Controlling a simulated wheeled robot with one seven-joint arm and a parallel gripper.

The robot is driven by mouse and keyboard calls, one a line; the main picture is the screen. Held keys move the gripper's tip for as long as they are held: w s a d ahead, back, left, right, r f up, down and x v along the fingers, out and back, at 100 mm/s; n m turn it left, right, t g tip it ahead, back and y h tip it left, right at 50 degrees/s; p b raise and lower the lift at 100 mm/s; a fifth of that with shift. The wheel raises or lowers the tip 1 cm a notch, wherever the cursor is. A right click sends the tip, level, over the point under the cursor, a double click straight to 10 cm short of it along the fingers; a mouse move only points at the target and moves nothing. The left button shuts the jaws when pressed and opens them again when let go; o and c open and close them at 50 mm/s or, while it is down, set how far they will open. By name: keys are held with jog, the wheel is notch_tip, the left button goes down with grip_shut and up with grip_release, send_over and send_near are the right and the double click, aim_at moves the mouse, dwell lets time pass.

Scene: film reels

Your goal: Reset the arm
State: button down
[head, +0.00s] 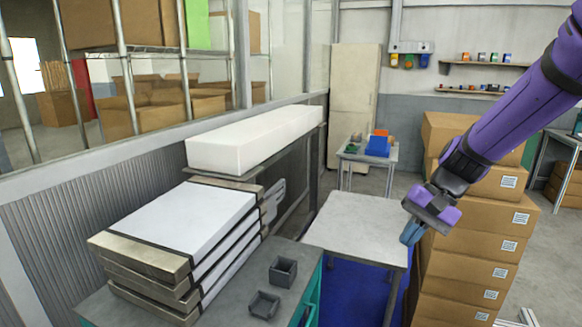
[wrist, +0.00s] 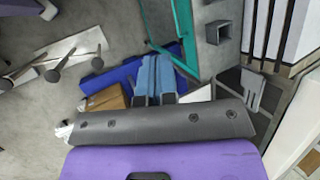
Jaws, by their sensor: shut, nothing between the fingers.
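My purple arm (head: 515,110) reaches in from the upper right of the head view. My gripper (head: 410,240) hangs at its end, pointing down, in front of the stacked cardboard boxes and by the right edge of the grey table. In the wrist view the blue fingers of my gripper (wrist: 157,75) lie side by side, shut, with nothing held. The purple and grey gripper body fills the bottom of that view.
A grey table (head: 355,228) stands left of my gripper. Tall stacked boxes (head: 468,270) stand close on the right. A bench at the left holds stacked white-topped slabs (head: 185,225) and two small open grey boxes (head: 283,270). A small table (head: 365,155) stands behind.

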jog(key=s+d+r+n+t+h, duration=0.2)
jog(key=s+r, duration=0.4)
jog(key=s, duration=0.4)
jog(key=s+d+r+n+t+h, duration=0.2)
jog(key=s+d+r+t+h, duration=0.2)
jog(key=s+r, duration=0.3)
jog(key=shift+s+d+r+n, duration=0.15)
jog(key=shift+s+d+n, duration=0.2)
jog(key=shift+s, duration=1.05)
